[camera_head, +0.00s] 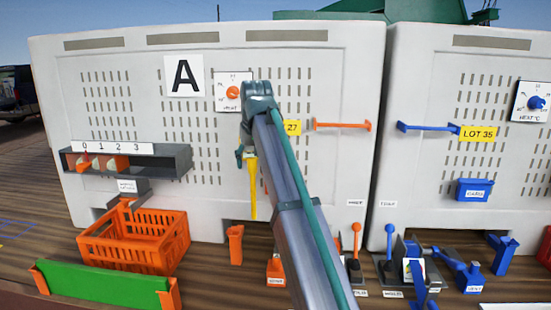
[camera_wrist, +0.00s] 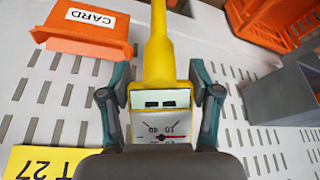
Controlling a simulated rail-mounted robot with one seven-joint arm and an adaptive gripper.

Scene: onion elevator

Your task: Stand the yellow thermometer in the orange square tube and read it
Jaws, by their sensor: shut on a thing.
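The yellow thermometer (camera_head: 253,190) hangs roughly upright, narrow stem down, in front of the white panel marked A. My gripper (camera_head: 246,155) is shut on its upper part. In the wrist view my gripper (camera_wrist: 158,97) has its two fingers on either side of the yellow head (camera_wrist: 155,72), whose dial is partly hidden by the gripper body. The reading cannot be made out. The orange square tube (camera_head: 236,245) stands at the foot of the panel, below and slightly left of the thermometer tip, well apart from it.
An orange crate (camera_head: 140,245) stands left of the tube, with a grey shelf (camera_head: 180,160) above it. A small orange box labelled CARD (camera_wrist: 88,28) shows in the wrist view. Orange and blue levers (camera_head: 357,240) stand at the right. Open space lies between thermometer and tube.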

